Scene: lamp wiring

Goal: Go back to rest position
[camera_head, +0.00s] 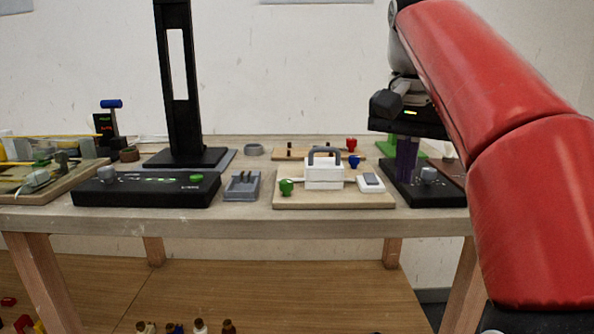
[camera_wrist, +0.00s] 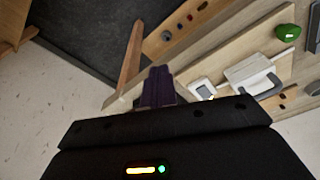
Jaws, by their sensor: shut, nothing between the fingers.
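My gripper (camera_head: 405,178), with purple fingers, hangs at the right part of the workbench (camera_head: 250,221), its tips close to or in front of the black box with a grey knob (camera_head: 430,190). The fingers are together with nothing between them, and they also show in the wrist view (camera_wrist: 158,78). A wooden board (camera_head: 335,201) left of the gripper carries a white block with a grey handle (camera_head: 323,174), a green knob (camera_head: 286,187) and a white switch (camera_head: 370,183). I cannot tell whether the fingers touch the black box.
A long black box (camera_head: 145,191), a grey tray (camera_head: 241,187) and a tall black stand (camera_head: 187,157) are on the left half of the bench. A second board with red and blue knobs (camera_head: 310,154) lies behind. A lower shelf (camera_head: 280,290) holds small parts. The air above the bench's middle is clear.

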